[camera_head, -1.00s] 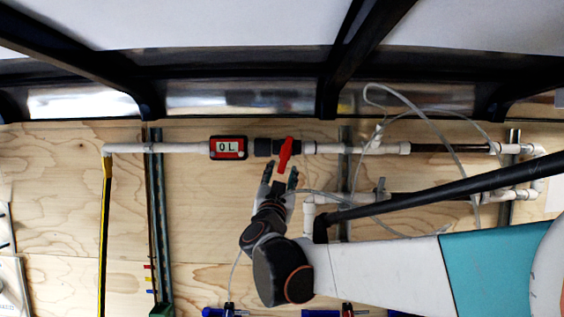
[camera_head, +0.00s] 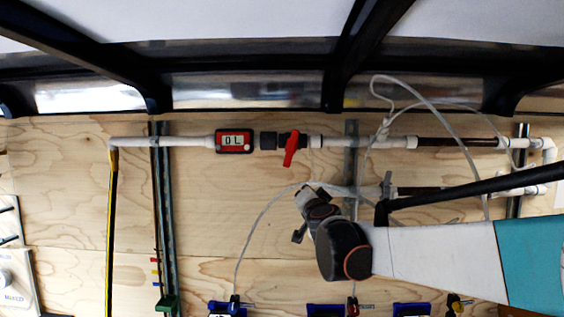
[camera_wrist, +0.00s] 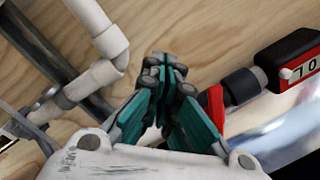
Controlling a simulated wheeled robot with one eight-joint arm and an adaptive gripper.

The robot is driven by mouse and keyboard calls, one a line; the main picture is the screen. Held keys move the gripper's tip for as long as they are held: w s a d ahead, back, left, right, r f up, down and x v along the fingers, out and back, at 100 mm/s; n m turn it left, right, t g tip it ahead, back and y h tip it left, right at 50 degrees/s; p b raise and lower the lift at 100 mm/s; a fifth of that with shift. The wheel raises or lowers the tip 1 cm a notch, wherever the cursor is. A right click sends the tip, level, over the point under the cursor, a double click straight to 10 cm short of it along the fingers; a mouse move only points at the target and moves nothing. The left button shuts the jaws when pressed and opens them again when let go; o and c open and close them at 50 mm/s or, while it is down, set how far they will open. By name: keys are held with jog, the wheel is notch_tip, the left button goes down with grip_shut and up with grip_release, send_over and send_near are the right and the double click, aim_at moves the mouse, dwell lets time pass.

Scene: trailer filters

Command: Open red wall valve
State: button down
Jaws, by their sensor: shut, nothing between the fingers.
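The red valve handle (camera_head: 291,149) sits on the white pipe along the plywood wall, just right of a black fitting (camera_head: 268,142). It points downward, crosswise to the pipe and slightly slanted. It also shows in the wrist view (camera_wrist: 216,106), just right of my fingers. My gripper (camera_head: 312,212) is below and a little right of the handle, apart from it in the head view. In the wrist view my gripper (camera_wrist: 168,68) has its teal fingers together at the tips, with nothing between them.
A red and black meter reading "0 L" (camera_head: 234,142) is left of the valve. A thin clear hose (camera_head: 262,216) loops near my gripper. White pipes (camera_wrist: 100,75) run on the left in the wrist view. Bare plywood (camera_head: 215,205) lies left of my gripper.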

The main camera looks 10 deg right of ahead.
aim_at(291, 149)
jog(key=s+d+r+m+y+b, duration=0.1)
jog(key=s+d+r+m+y, duration=0.4)
jog(key=d+y, duration=0.6)
jog(key=w+a+r+y, duration=0.1)
jog(key=w+a+r, duration=0.2)
jog(key=w+a, duration=0.5)
jog(key=shift+a+r+n+g+p, duration=0.2)
jog(key=shift+a+n+g+p, duration=0.2)
jog(key=shift+a, duration=0.65)
jog(key=shift+d+f, duration=0.1)
jog(key=shift+f, duration=0.05)
